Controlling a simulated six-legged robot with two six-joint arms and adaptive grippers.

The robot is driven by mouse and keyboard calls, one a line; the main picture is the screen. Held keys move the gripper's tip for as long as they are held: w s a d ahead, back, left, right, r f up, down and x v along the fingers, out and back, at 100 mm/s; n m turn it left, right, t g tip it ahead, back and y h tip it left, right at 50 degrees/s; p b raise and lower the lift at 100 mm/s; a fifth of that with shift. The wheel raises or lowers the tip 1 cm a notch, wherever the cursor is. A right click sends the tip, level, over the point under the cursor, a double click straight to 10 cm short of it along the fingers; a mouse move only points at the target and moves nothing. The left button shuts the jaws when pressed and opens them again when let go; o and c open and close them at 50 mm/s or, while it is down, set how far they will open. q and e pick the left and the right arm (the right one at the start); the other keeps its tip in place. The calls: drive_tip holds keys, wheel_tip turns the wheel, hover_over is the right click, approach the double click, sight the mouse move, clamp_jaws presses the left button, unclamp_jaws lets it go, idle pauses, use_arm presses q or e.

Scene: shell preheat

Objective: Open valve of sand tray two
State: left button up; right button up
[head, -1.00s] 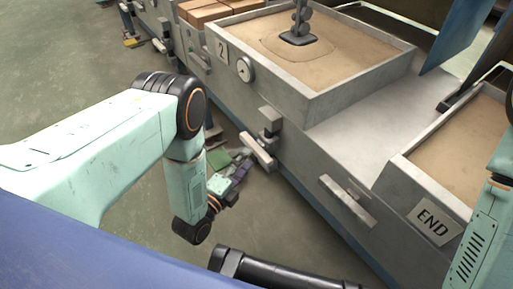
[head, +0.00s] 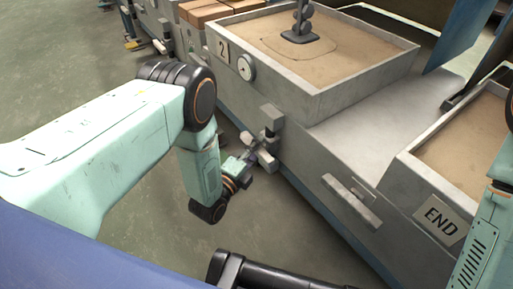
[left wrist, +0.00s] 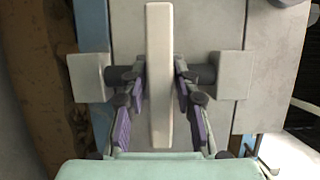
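Sand tray two (head: 330,92) is a grey box of sand with a "2" plate (head: 222,48) and a round gauge (head: 246,68) on its side. Its valve (head: 271,118) is on the grey front below, with a pale bar handle (head: 265,158). My left gripper (head: 256,163) is at this handle. In the left wrist view the handle (left wrist: 159,115) stands upright between the two purple-padded fingers (left wrist: 160,75). My right gripper is out of view.
Bricks (head: 217,12) lie at the back. The floor (head: 150,225) left of the front is clear.

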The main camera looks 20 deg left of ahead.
use_arm(q)
clamp_jaws()
idle(0.4)
drive_tip(key=n+g+p, duration=0.1)
drive_tip(key=n+p, duration=0.2)
drive_tip(key=shift+r+g, duration=0.2)
drive_tip(key=shift+g, duration=0.2)
drive_tip(key=n+p, duration=0.1)
drive_tip(key=n, duration=0.1)
drive_tip(key=n+g+p, duration=0.1)
drive_tip(key=n, duration=0.1)
drive_tip(key=shift+g+h+p, duration=0.3)
drive_tip(key=shift+h+p, duration=0.1)
drive_tip(key=shift+a+f+n+g+h+p, duration=0.1)
drive_tip(key=shift+n+g+h+p, duration=0.2)
drive_tip(key=shift+n+g, duration=0.5)
drive_tip(key=shift+n+h, duration=0.3)
drive_tip(key=shift+n, duration=0.5)
drive_tip(key=n+g+h, duration=0.1)
drive_tip(key=n, duration=0.2)
drive_tip(key=shift+f+g+h+b, duration=0.1)
drive_tip(key=shift+g+h+b, duration=0.2)
